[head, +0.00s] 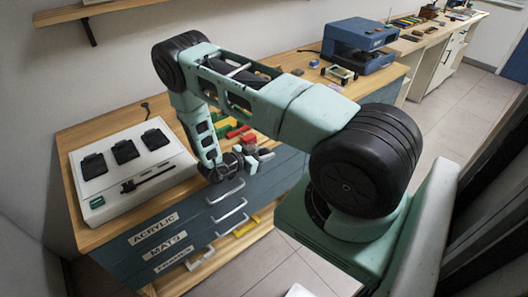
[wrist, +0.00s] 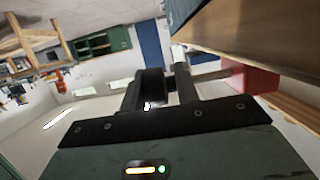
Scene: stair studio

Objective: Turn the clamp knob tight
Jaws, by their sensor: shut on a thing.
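The red clamp body (head: 249,138) sits at the front edge of the wooden bench top. In the wrist view its red block (wrist: 255,78) is at right, with a pale rod (wrist: 213,75) running from it toward my fingers. My gripper (head: 258,156) is at the bench's front edge, just below the clamp. In the wrist view my gripper (wrist: 167,88) has its dark fingers close together at the rod's end. It is shut on the clamp knob, which the fingers mostly hide. I cannot tell how tight the knob is.
A white panel (head: 95,205) with dark pads lies at left on the bench. Red and green items (head: 235,130) lie behind my gripper. A blue machine (head: 358,45) stands at the back right. Drawers with pale handles (head: 226,192) are below; floor (head: 455,115) is open at right.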

